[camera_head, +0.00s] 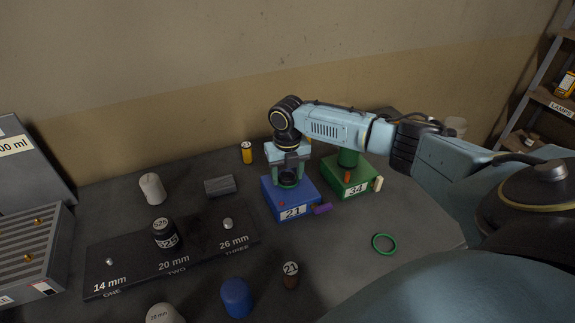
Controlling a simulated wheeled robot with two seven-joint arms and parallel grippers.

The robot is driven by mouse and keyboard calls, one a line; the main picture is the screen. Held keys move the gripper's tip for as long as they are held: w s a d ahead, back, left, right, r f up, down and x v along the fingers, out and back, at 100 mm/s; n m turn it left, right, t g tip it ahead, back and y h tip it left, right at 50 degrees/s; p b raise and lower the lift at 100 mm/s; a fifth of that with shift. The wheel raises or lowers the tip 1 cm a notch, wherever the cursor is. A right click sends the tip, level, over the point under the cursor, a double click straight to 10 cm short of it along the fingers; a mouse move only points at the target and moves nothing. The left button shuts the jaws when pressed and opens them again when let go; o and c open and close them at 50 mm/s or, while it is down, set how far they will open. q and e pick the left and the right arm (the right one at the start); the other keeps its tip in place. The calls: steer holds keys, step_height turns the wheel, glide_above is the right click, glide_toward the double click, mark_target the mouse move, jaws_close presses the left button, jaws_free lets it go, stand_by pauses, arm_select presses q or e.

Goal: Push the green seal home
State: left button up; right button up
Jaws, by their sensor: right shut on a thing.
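My right gripper (288,178) points down over the blue block (270,198) labelled 21. It is shut on a small dark green ring, which I take for the green seal (288,185), at the top of this block. The fingers partly hide the ring, so I cannot tell how deep it sits. My left gripper is not in view.
A green block (360,182) labelled 34 stands close to the right of the blue one. A dark board (130,277) marked 14, 20 and 26 mm lies left. The right front table is mostly clear.

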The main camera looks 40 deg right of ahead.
steer(key=shift+f, duration=0.25)
steer(key=o, duration=1)
steer(key=shift+r, duration=0.15)
step_height(320, 180, up, 13)
steer(key=shift+r, duration=0.1)
